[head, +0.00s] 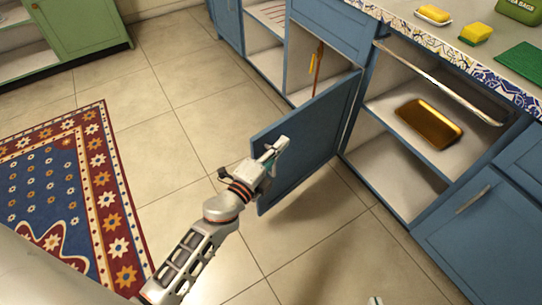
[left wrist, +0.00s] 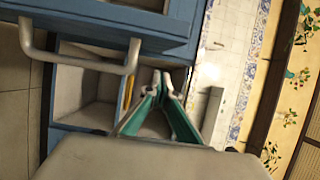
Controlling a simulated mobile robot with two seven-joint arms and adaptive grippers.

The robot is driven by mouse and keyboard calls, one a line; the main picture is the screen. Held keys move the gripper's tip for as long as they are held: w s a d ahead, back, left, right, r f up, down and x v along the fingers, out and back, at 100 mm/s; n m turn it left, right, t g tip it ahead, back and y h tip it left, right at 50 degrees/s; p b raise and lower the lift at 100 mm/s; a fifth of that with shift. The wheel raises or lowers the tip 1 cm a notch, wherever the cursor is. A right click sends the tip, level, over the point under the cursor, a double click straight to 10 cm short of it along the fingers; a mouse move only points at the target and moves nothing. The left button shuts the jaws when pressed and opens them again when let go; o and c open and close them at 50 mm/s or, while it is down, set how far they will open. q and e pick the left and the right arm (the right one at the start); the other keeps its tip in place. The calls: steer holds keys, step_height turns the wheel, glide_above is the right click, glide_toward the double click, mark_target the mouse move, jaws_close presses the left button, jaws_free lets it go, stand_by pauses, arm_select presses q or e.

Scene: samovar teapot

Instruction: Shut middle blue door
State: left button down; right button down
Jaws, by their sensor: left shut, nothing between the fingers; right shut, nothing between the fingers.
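The middle blue door (head: 312,138) stands wide open in the head view, swung out over the floor from the blue cabinet. My left gripper (head: 278,146) is shut and empty, at the face of the door near its free edge. I cannot tell whether it touches the door. In the left wrist view, the closed fingertips (left wrist: 161,78) with green inner sides point toward an open cabinet. A blue panel with a grey bar handle (left wrist: 82,62) is up and left of them. Only a pale tip of my right gripper (head: 375,300) shows at the bottom edge of the head view.
The open compartment at right holds a gold tray (head: 429,121). An orange-brown stick (head: 317,66) stands in the middle compartment. The counter (head: 455,50) carries sponges and a green cloth. Tiled floor (head: 190,95) is free left of the door, beside a patterned rug (head: 120,205).

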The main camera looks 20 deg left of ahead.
mark_target(270, 138)
arm_select(q)
steer(key=shift+w+a+f, duration=0.1)
steer(key=shift+w+a, duration=0.25)
steer(key=shift+a, duration=0.55)
steer(key=shift+w+a, duration=0.35)
steer(key=shift+a, duration=0.5)
steer(key=shift+a, duration=0.1)
